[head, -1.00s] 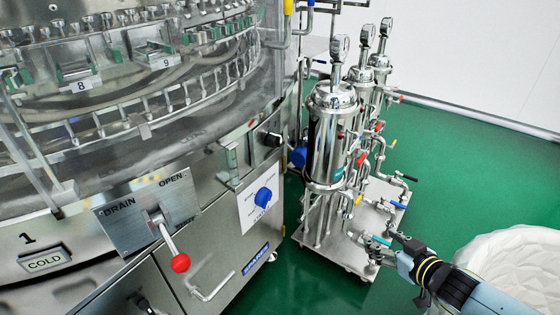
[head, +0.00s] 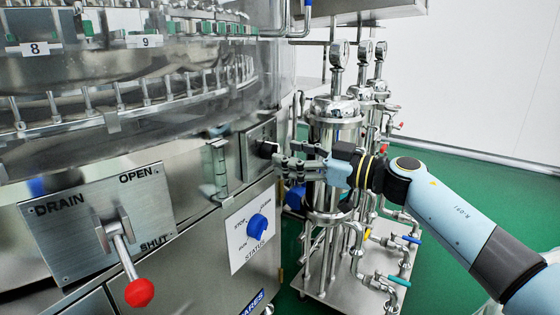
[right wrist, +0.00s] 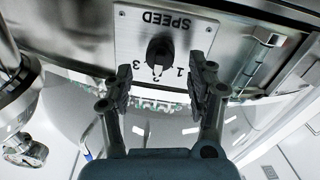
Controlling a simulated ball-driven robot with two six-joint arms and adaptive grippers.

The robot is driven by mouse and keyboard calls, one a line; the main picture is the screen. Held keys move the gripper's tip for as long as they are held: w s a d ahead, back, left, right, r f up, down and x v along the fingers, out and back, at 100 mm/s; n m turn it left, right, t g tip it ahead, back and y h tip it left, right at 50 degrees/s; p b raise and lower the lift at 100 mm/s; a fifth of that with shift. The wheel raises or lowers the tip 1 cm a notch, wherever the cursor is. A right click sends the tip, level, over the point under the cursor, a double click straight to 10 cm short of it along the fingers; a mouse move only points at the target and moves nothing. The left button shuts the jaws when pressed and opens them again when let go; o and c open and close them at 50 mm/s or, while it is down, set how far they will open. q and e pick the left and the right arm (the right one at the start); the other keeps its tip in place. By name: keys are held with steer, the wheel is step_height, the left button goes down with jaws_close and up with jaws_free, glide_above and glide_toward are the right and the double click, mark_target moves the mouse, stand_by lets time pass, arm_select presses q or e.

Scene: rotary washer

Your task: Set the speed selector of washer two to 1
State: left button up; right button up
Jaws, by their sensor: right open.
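The black speed selector knob (head: 266,149) sits on a small metal panel on the washer's side. In the right wrist view the knob (right wrist: 160,50) is on an upside-down plate marked SPEED (right wrist: 168,20), with 1, 2 and 3 around it. My right gripper (head: 286,158) is just right of the knob in the head view. In the right wrist view the gripper (right wrist: 158,80) is open, its fingers on either side of the knob and apart from it. My left gripper is out of view.
A blue STATUS knob (head: 258,227) is below the speed panel. The DRAIN lever with a red ball (head: 139,292) is at the lower left. A hinge bracket (head: 217,170) stands out left of the speed knob. Steel filter housings (head: 333,135) stand close behind my right gripper.

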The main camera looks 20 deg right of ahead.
mark_target(278, 152)
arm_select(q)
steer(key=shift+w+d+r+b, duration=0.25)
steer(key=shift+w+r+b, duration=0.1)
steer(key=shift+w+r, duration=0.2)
arm_select(e)
steer(key=shift+x, duration=1.5)
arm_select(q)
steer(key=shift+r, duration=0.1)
arm_select(e)
steer(key=c, duration=1.1)
arm_select(q)
steer(key=shift+p, duration=0.3)
arm_select(e)
steer(key=shift+n, duration=0.4)
steer(key=shift+c, duration=0.2)
steer(key=shift+n+p, duration=0.5)
steer(key=shift+n, duration=0.5)
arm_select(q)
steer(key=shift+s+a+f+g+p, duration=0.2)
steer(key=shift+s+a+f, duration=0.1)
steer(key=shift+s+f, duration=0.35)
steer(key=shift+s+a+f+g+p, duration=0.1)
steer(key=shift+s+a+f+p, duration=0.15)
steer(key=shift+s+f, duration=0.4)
arm_select(e)
steer(key=shift+f+n+y, duration=0.15)
steer(key=shift+n+y, duration=0.15)
steer(key=shift+n, duration=2.9)
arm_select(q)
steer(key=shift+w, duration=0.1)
